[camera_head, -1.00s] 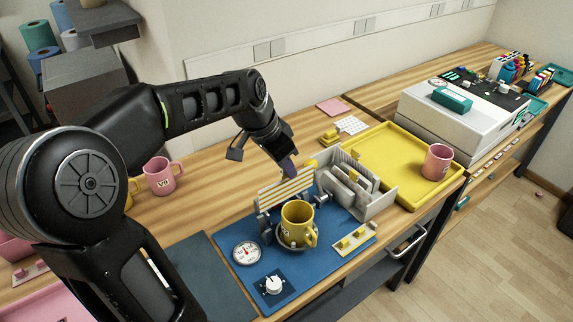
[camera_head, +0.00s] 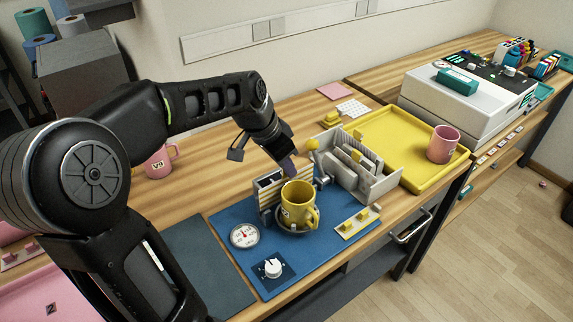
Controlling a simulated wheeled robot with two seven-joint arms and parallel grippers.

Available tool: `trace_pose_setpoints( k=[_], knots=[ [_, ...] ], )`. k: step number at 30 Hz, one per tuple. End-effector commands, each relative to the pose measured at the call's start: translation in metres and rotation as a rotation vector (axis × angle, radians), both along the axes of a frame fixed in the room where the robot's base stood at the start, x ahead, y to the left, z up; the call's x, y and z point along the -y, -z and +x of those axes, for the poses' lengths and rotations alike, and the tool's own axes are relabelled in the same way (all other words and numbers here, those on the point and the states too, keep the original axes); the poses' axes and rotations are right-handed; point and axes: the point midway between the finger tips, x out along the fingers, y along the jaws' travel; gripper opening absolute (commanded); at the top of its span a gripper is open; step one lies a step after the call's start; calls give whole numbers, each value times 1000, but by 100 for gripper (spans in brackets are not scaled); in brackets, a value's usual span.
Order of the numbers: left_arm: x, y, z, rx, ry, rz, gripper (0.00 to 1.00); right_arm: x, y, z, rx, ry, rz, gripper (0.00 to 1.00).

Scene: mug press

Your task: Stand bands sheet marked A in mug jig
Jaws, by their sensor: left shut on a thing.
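The yellow mug (camera_head: 291,212) stands in the mug jig (camera_head: 267,181) on the blue mat (camera_head: 227,262). A sheet with yellow and white bands (camera_head: 276,192) stands at the jig's left and back side, close behind the mug, which hides part of it. My left gripper (camera_head: 287,168) points down just behind the mug, shut on the sheet's upper edge. Its fingertips are small and dark here. I cannot read a letter on the sheet, nor tell whether its lower edge rests in the jig. My right gripper is out of view.
A grey rack (camera_head: 378,186) with upright sheets stands right of the jig, near a yellow knob (camera_head: 312,143). A yellow tray (camera_head: 408,138) with a pink mug (camera_head: 443,144) lies beyond. A dial gauge (camera_head: 244,236), a control knob (camera_head: 272,268) and a small yellow-and-white holder (camera_head: 357,222) lie in front.

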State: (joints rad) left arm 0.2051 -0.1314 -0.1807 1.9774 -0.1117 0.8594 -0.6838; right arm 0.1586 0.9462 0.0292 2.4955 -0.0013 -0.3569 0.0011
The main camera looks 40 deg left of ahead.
Motion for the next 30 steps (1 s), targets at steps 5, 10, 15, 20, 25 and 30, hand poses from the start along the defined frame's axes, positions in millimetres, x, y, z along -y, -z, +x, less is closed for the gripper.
trace_pose_setpoints(
  k=[5,10,15,20,25,30],
  knots=[
    [0,0,0,0,0,0,0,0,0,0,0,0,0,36],
    [0,0,0,0,0,0,15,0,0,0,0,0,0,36],
    [0,0,0,0,0,0,29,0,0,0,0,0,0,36],
    [0,0,0,0,0,0,36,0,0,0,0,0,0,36],
    [0,0,0,0,0,0,41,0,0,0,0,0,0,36],
    [0,0,0,0,0,0,55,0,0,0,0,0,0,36]
  ],
)
